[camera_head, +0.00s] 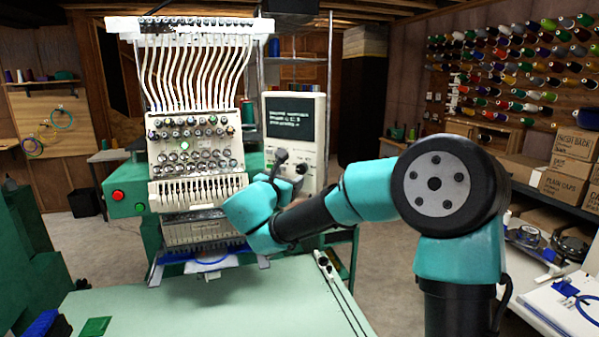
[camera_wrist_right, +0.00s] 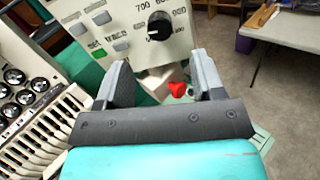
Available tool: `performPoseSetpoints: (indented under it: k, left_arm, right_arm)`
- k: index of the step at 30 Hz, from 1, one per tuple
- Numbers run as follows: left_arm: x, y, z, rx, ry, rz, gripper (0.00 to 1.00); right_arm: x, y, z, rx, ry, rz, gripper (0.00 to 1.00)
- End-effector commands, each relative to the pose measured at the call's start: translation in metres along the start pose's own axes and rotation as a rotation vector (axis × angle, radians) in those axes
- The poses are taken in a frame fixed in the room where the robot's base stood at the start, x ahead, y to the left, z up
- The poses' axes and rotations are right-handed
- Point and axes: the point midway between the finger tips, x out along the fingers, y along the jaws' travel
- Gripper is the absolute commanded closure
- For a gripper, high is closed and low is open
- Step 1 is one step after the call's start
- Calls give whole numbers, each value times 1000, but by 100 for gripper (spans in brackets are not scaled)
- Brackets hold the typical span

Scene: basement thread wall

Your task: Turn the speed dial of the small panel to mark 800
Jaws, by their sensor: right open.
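The small panel (camera_head: 311,108) is a pale upright box with a dark screen, right of the embroidery machine in the head view. My right gripper (camera_head: 290,163) is in front of its lower part and hides some of it. In the right wrist view the black speed dial (camera_wrist_right: 160,26) is on the panel face (camera_wrist_right: 125,14), with printed numbers 700, 800 and 900 around its top and right. A pale mark shows on the dial's lower left side. My right gripper (camera_wrist_right: 167,82) is open, its fingers below the dial and apart from it. My left gripper is not in view.
The embroidery machine (camera_head: 197,155) stands left of the panel, with red and green buttons on its green side. The pale green table (camera_head: 220,305) lies in front. In the right wrist view a red knob-like part (camera_wrist_right: 177,89) sits between the fingers, below the panel.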

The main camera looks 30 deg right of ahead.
Motion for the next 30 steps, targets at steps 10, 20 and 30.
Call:
performPoseSetpoints:
  k: [10, 20, 30]
  left_arm:
    - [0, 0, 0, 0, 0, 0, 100]
    - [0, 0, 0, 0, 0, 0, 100]
    - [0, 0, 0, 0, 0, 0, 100]
  right_arm:
    - [59, 0, 0, 0, -1, -3, 38]
    - [79, 0, 0, -1, 0, 0, 38]
    - [79, 0, 0, -1, 0, 0, 52]
